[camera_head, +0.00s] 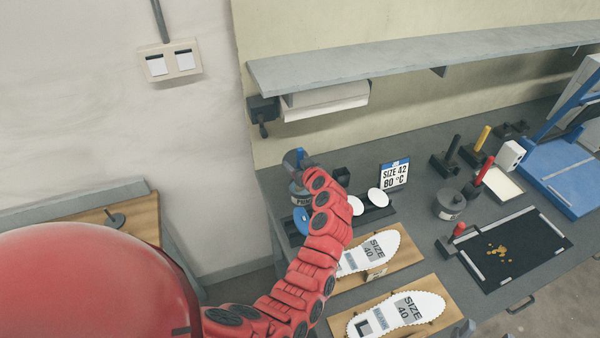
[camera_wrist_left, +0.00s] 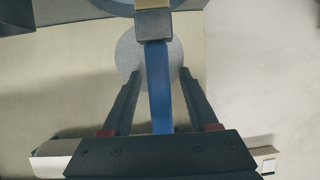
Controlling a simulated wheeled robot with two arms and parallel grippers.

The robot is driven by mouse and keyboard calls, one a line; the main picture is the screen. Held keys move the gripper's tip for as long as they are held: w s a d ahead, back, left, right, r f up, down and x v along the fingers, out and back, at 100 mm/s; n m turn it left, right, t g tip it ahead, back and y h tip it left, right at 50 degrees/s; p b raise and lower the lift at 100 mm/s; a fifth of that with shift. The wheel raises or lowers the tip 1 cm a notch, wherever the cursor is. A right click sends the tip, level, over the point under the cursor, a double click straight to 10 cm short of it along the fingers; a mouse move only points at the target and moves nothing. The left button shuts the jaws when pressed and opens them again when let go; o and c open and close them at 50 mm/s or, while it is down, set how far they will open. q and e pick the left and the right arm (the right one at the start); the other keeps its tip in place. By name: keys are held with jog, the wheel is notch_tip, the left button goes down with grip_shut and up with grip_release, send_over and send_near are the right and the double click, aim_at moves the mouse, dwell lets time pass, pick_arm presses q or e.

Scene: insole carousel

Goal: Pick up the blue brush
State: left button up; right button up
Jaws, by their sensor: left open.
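The blue brush (camera_head: 300,153) stands upright at the back left of the workbench, at a grey pot labelled "PRIM…" (camera_head: 299,196). My red left arm reaches over to it and partly hides the brush and pot in the head view. In the left wrist view the blue handle (camera_wrist_left: 158,90) runs between the two dark fingers of my left gripper (camera_wrist_left: 159,78). The fingers are open, with a gap on each side of the handle. The brush's lower end is hard to make out. My right gripper is not clearly seen.
Two white insoles (camera_head: 371,251) lie on wooden boards (camera_head: 425,260) on the workbench. A "SIZE 42 80 °C" sign (camera_head: 394,175) stands behind them. A grey shelf (camera_head: 400,58) with a paper roll (camera_head: 325,100) hangs above. A black mat (camera_head: 530,245) and blue machine (camera_head: 565,170) stand right.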

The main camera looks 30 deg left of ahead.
pick_arm(q)
jog(key=shift+c, duration=0.3)
grip_shut()
